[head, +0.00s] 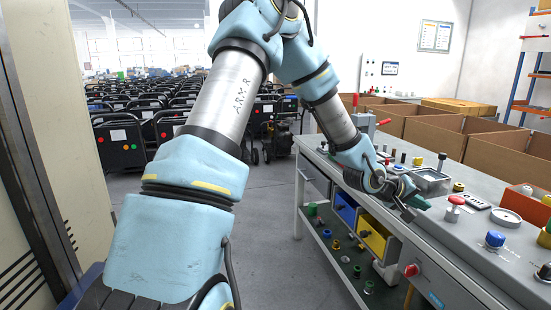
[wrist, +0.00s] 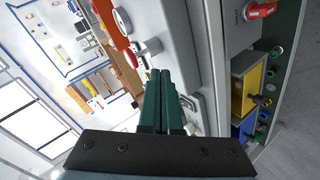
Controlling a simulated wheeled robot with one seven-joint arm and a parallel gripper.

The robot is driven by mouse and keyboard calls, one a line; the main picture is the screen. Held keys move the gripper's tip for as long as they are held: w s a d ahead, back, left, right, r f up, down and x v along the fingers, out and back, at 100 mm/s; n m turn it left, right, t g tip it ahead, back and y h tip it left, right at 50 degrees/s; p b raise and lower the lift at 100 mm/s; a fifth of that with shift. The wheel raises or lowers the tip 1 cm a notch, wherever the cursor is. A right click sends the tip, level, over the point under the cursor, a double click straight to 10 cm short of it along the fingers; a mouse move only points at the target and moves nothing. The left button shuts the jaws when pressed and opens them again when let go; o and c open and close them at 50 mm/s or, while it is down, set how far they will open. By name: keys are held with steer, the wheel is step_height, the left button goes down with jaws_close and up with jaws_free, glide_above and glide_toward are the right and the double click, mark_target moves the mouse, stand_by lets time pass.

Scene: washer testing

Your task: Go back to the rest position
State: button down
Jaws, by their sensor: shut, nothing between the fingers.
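My gripper (head: 414,207) is shut and empty in the head view, at the front edge of the workbench (head: 480,240). In the wrist view its green fingers (wrist: 160,95) lie close together with nothing between them. My arm reaches from the upper middle of the head view down to the right, toward the bench. The gripper is close to the bench's front edge; I cannot tell whether it touches anything.
A red-topped button (head: 454,203), a blue button (head: 494,240) and a glass-topped box (head: 432,181) are on the bench. A red switch (head: 411,270) is on its front. Yellow (head: 373,239) and blue bins sit below. Cardboard boxes (head: 495,150) stand behind. Grey floor (head: 270,240) is free at left.

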steer(key=w+a+y+p, duration=0.25)
steer(key=a+y, duration=0.55)
steer(key=a, duration=2.1)
steer(key=s+a+r+g+y, duration=0.1)
steer(key=s+a, duration=0.4)
steer(key=a, duration=0.3)
steer(key=s+a+r+g+y, duration=0.1)
steer(key=s+a+r+y, duration=0.1)
steer(key=s+a, duration=0.4)
steer(key=shift+a, duration=1.05)
